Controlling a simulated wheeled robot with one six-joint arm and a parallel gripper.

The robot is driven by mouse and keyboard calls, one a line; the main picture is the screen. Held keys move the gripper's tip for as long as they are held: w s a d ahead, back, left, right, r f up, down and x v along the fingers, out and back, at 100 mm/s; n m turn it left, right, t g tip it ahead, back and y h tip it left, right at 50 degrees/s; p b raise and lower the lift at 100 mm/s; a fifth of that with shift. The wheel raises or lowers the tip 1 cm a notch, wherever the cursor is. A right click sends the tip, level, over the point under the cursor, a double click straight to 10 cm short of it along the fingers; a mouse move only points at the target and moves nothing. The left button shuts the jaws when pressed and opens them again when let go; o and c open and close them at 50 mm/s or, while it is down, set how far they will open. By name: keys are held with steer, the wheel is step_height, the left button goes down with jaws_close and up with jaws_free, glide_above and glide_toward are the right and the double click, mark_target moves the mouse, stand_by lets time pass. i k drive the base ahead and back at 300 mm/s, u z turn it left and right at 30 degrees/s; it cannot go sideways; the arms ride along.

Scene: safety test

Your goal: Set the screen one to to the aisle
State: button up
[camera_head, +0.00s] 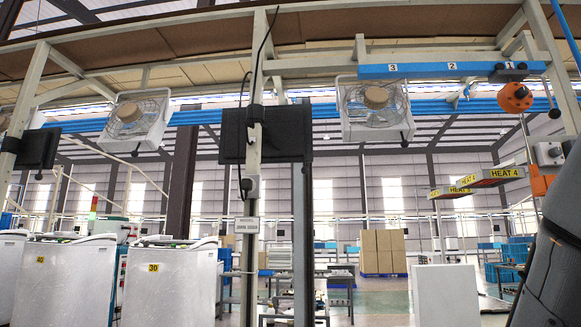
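A dark screen (232,135), seen from behind or unlit, is mounted on a pale upright post near the middle of the picture. A second dark screen (38,148) hangs on another post at the far left. I cannot make out any number on either screen, nor which one is screen one. The aisle (385,302) shows as greenish floor in the background, right of the middle. My gripper is not in view; a dark grey part at the right edge looks like my own arm.
Two white fans (376,108) (137,120) hang from the overhead frame. A blue rail (425,70) is numbered 3, 2, 1, with an orange reel (515,97) at its right. White cabinets (168,285) stand lower left; a white box (445,293) stands lower right. Brown cartons (383,252) are stacked behind.

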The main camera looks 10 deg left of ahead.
mark_target(288, 130)
steer(key=z, duration=0.05)
steer(key=k, duration=0.5)
steer(key=u, duration=0.95)
steer(key=i, duration=1.7)
steer(key=z, duration=0.05)
